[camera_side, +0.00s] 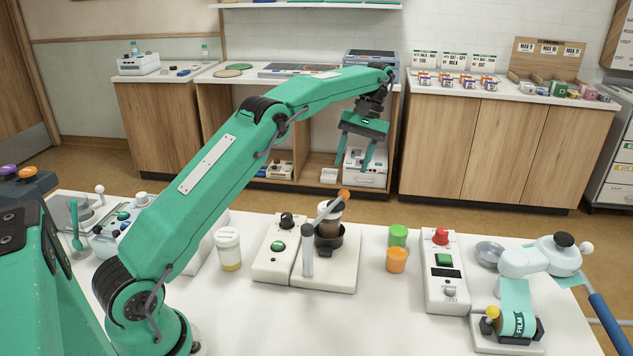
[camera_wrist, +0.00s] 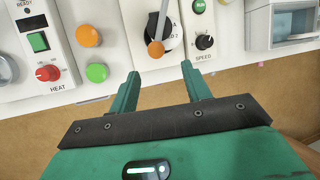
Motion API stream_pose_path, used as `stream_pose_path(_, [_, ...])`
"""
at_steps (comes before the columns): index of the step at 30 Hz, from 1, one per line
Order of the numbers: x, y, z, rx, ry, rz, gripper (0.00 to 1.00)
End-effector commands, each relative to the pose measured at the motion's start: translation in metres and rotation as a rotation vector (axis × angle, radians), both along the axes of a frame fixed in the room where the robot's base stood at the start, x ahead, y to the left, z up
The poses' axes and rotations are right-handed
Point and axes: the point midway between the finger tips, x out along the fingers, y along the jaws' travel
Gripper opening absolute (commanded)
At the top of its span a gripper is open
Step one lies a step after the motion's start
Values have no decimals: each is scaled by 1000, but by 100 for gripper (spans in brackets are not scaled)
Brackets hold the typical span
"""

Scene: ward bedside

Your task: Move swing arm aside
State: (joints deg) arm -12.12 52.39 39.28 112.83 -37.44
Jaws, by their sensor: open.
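The swing arm (camera_side: 327,210) is a thin grey bar with an orange knob (camera_side: 344,195) at its end. It reaches from a grey post (camera_side: 307,250) across the top of a brown cup (camera_side: 330,222) in a black holder (camera_side: 330,243). In the wrist view the orange knob (camera_wrist: 156,49) and the grey bar (camera_wrist: 164,22) lie over the cup, just beyond my fingertips. My green gripper (camera_side: 351,172) is open and empty, pointing down, above and apart from the knob. Its two fingers also show in the wrist view (camera_wrist: 160,72), with the knob appearing ahead of the gap.
A white control box (camera_side: 272,262) stands left of the cup. Green (camera_side: 398,235) and orange (camera_side: 396,260) pots and a heat box (camera_side: 443,280) stand to the right. A lidded jar (camera_side: 229,255) is at left.

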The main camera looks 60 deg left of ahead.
Motion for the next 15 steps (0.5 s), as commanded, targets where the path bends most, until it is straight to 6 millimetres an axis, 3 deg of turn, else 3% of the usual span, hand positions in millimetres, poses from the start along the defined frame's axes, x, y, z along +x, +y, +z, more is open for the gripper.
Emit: stream_pose_path(15, [-13,-6,-28,1,2,-2,48])
